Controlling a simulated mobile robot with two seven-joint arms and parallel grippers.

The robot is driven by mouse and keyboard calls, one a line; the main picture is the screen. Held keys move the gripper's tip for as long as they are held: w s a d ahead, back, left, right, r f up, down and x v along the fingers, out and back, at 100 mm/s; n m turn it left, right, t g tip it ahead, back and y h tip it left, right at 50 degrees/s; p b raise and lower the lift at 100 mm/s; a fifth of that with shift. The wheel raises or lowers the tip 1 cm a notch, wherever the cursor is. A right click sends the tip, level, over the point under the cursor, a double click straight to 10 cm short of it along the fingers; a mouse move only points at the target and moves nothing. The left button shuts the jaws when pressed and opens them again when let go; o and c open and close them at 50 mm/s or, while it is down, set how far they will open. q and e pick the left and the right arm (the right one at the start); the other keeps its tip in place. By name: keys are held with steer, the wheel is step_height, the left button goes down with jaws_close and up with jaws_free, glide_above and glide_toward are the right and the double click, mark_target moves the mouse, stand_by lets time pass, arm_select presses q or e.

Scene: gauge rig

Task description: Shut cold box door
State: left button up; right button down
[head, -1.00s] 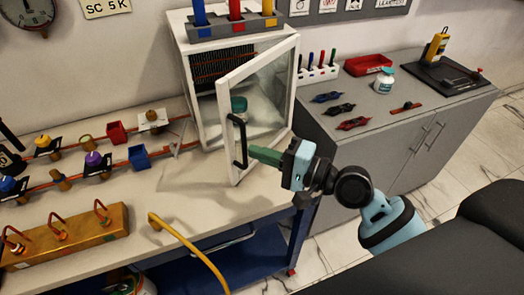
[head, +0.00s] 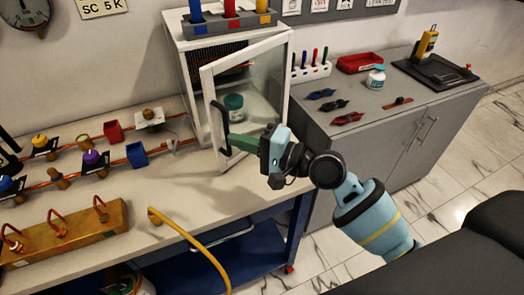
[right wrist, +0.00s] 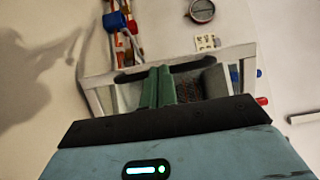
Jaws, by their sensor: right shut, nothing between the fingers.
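The white cold box (head: 185,85) stands on the bench against the wall. Its glass door (head: 262,82), hinged on the right, stands partly open, with its free edge out from the box front. A black handle (head: 217,125) sits on the door's free side. My right gripper (head: 228,141) is shut and empty, its green fingers at the lower part of the handle, at or very near the door. In the right wrist view the shut fingers (right wrist: 158,88) point at the white-framed door (right wrist: 215,54), overlapping the dark handle (right wrist: 130,75). My left gripper is out of view.
A jar with a teal lid (head: 233,103) shows through the glass. A rack with coloured cylinders (head: 232,20) sits on the box. A blue cup (head: 138,155) and copper pipework lie left of it. A grey cabinet (head: 370,145) stands at right.

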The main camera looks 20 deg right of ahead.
mark_target(219, 128)
steer(key=x, duration=0.3)
steer(key=w+d+x, duration=0.1)
steer(key=x, duration=0.2)
steer(key=b+x, duration=0.1)
steer(key=x, duration=0.2)
steer(key=shift+w+d+f, duration=0.1)
steer(key=shift+w+d, duration=0.15)
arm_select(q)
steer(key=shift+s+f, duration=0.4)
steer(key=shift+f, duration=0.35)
arm_select(e)
steer(key=shift+w+a, duration=0.2)
steer(key=shift+w, duration=0.3)
steer(key=shift+w+a, duration=0.2)
steer(key=shift+w, duration=0.3)
